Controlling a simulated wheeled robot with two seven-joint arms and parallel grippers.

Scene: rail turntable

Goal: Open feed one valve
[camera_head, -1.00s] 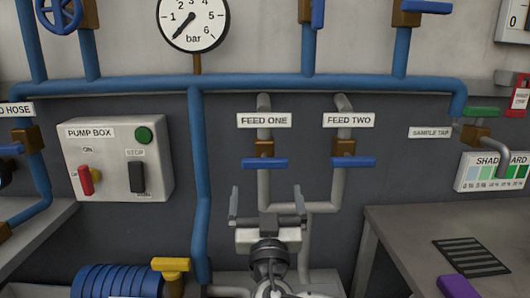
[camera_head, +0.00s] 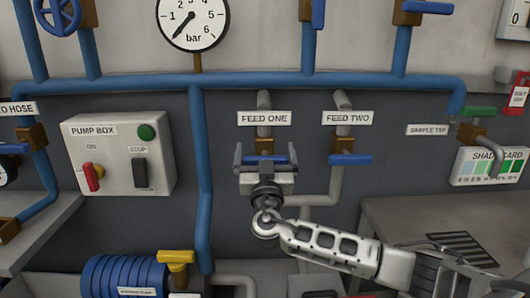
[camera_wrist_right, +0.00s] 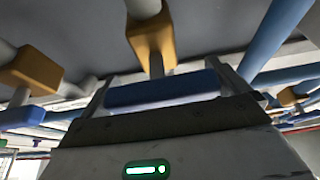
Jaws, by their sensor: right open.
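The feed one valve has a brown body (camera_head: 264,146) on a grey pipe under the FEED ONE label (camera_head: 264,118). In the right wrist view, the blue handle (camera_wrist_right: 160,92) spans between the two open fingers of the gripper (camera_wrist_right: 165,88), below the brown valve body (camera_wrist_right: 152,42). I cannot tell whether the fingers touch it. My left gripper is out of view.
The feed two valve's blue handle (camera_head: 351,159) lies crosswise close to the right. A pump box (camera_head: 118,155) is on the wall at left, past a blue vertical pipe (camera_head: 201,190). A sample tap (camera_head: 474,134) and a grey bench (camera_head: 410,215) are at right.

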